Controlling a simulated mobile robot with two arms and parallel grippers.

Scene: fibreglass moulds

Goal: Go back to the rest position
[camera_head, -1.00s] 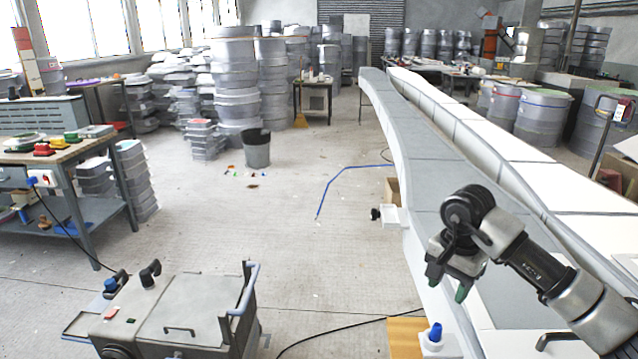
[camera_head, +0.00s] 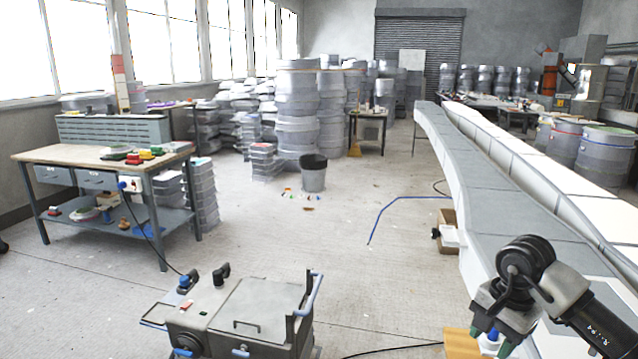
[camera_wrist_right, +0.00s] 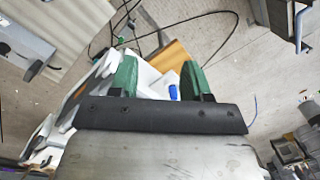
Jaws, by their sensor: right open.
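My right gripper (camera_head: 491,340) is at the lower right of the head view, in front of the long grey and white mould (camera_head: 500,220). Its green-tipped fingers point down and stand apart. In the right wrist view the two green fingers (camera_wrist_right: 160,78) are spread with nothing between them in the grip. A blue-topped white fitting (camera_head: 490,342) shows behind the fingertips, and its blue top (camera_wrist_right: 173,92) shows beyond them in the wrist view. My left gripper is not in view.
A grey cart (camera_head: 245,315) with handles stands at the bottom. A workbench (camera_head: 100,160) with tools is at the left. A dark bin (camera_head: 313,175) stands mid-floor near stacked grey drums (camera_head: 297,110). Open floor (camera_head: 290,240) lies between the bench and the mould.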

